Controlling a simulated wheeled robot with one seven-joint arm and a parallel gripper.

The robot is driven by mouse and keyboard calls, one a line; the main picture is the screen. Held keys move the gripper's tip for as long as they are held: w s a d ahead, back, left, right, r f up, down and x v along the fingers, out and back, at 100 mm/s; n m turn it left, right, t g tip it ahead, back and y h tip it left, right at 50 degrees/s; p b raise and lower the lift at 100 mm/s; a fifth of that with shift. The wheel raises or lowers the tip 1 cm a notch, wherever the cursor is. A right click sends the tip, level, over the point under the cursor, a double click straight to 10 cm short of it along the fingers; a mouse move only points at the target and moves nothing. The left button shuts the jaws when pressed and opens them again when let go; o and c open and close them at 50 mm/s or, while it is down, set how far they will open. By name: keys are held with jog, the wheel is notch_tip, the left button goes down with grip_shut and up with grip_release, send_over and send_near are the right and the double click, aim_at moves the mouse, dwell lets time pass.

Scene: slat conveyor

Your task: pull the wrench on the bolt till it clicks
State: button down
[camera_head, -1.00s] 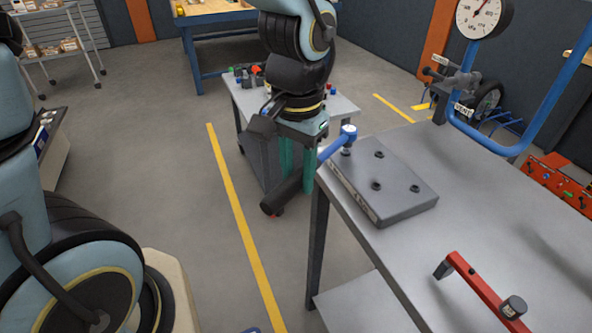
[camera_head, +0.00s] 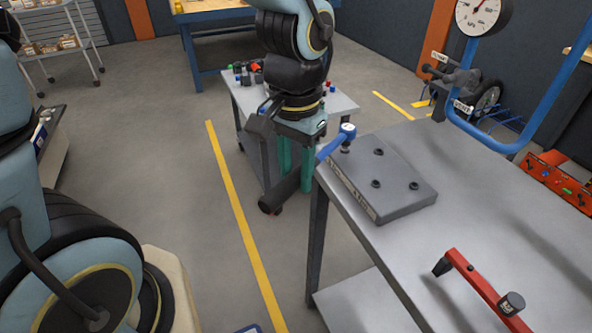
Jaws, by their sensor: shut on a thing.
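The wrench has a blue shaft (camera_head: 329,149) and a dark handle (camera_head: 279,194) that reaches out past the table's left edge. Its head (camera_head: 347,131) sits on the bolt at the back left corner of a grey block (camera_head: 391,200). The bolt itself is mostly hidden under the head. My gripper (camera_head: 293,178), with green fingers pointing down, is shut on the wrench near where shaft and handle meet. The fingers partly cover the handle.
The block lies on a grey metal table (camera_head: 470,190) and shows several dark bolts on top. A red-handled tool (camera_head: 485,290) lies at the table's front. A pressure gauge (camera_head: 484,14) and blue tube frame stand at the back right. A small cart (camera_head: 338,103) stands behind my gripper.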

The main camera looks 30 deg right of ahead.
jog(key=shift+f, duration=0.3)
jog(key=shift+w, duration=0.1)
jog(key=shift+w+a+r, duration=0.1)
jog(key=shift+w, duration=0.1)
jog(key=shift+s, duration=0.15)
dwell(0.6)
jog(key=shift+r+p, duration=2.4)
jog(key=shift+r, duration=0.05)
jog(key=shift+f, duration=0.1)
